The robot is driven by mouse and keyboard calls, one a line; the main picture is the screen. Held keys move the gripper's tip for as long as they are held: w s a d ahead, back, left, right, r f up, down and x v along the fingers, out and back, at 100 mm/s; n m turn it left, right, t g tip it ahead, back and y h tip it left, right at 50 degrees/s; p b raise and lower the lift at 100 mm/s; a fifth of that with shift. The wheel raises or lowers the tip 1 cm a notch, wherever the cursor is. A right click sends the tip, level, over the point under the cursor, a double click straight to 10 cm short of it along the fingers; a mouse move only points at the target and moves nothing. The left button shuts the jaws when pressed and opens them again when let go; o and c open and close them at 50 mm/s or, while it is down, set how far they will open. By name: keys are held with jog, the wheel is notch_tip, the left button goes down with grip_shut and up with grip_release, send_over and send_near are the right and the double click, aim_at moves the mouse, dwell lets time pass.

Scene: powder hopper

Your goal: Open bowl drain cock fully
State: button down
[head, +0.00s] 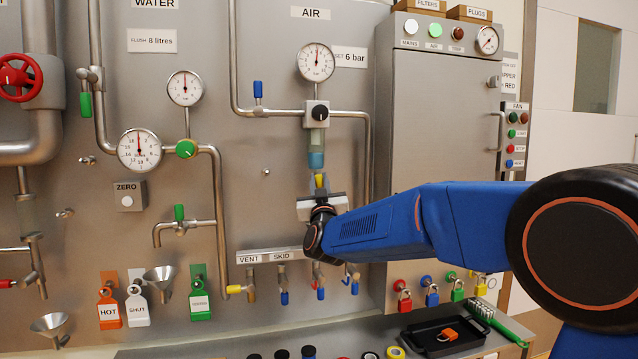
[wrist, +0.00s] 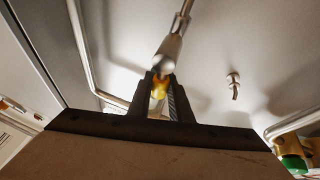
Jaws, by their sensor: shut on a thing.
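The yellow bowl drain cock (head: 319,180) is below the blue-tinted bowl (head: 316,159) of the air filter unit. Its yellow part points down in the head view, and its lower end is hidden by my gripper. My gripper (head: 320,190) reaches it from below and right. In the wrist view, the yellow part (wrist: 160,88) sits between the two dark fingers of my gripper (wrist: 161,95), which are shut on it. A grey metal fitting (wrist: 168,52) is just beyond. I cannot tell how far the cock is turned.
The air gauge (head: 316,62) and black knob (head: 320,112) are above the bowl. A pipe (head: 367,160) runs down close to the right. The vent and skid cocks (head: 282,285) hang below.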

jog(key=c, duration=1.6)
grip_release()
jog(key=v, duration=1.7)
jog(key=shift+s+f, duration=0.2)
jog(key=shift+d, duration=0.1)
jog(key=s+d+f+n+g+y, duration=0.1)
jog(key=s+d+f+g, duration=0.45)
jog(key=d, duration=0.25)
jog(key=s+d+f+g+y, duration=0.1)
jog(key=s+d+f+g, duration=0.3)
jog(key=s+d+f, duration=0.3)
jog(key=s+d+f+m+g+h, duration=0.1)
jog(key=s+d+f, duration=0.3)
jog(key=s, duration=0.4)
jog(key=s+d+f+m+g+h, duration=0.1)
jog(key=s+d+f+g, duration=0.3)
jog(key=s, duration=0.4)
jog(key=s+d+f+m+g+h, duration=0.1)
jog(key=s+d+f+g+h, duration=0.1)
jog(key=s+d+f, duration=0.4)
jog(key=shift+s+d+f+m+g, duration=0.15)
jog(key=shift+s+g, duration=0.2)
jog(key=shift+s, duration=0.25)
jog(key=shift+s+d+r+m+g, duration=0.15)
jog(key=shift+s+g, duration=0.15)
jog(key=shift+s, duration=0.25)
